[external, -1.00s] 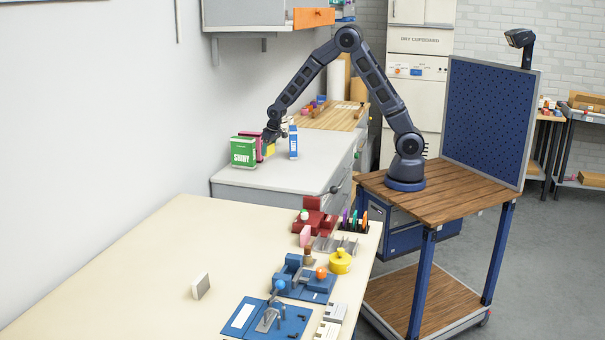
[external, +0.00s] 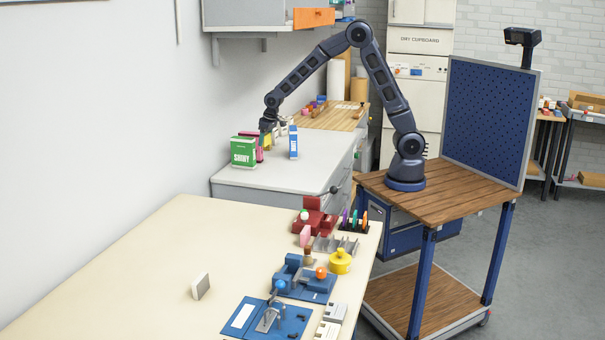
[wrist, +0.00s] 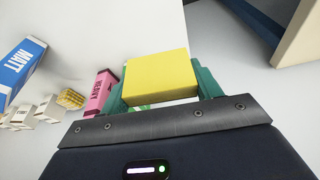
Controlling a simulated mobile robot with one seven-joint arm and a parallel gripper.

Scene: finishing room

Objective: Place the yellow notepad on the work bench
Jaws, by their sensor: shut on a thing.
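The yellow notepad (wrist: 158,76) is a thick yellow block between the green fingers of my gripper (wrist: 162,88) in the wrist view. My gripper is shut on it. In the external view my gripper (external: 268,138) is above the grey-topped cabinet, by the wall, with a small part of the yellow notepad (external: 267,142) showing. It is just behind the green and pink boxes. A long cream-topped bench (external: 150,260) fills the foreground; a wood-topped bench (external: 325,121) stands at the back. I cannot tell which is the work bench.
On the grey-topped cabinet (external: 300,176) stand a green box (external: 243,153), a pink box (wrist: 103,92) and a blue-and-white box (external: 293,142). A shelf (external: 250,18) hangs above.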

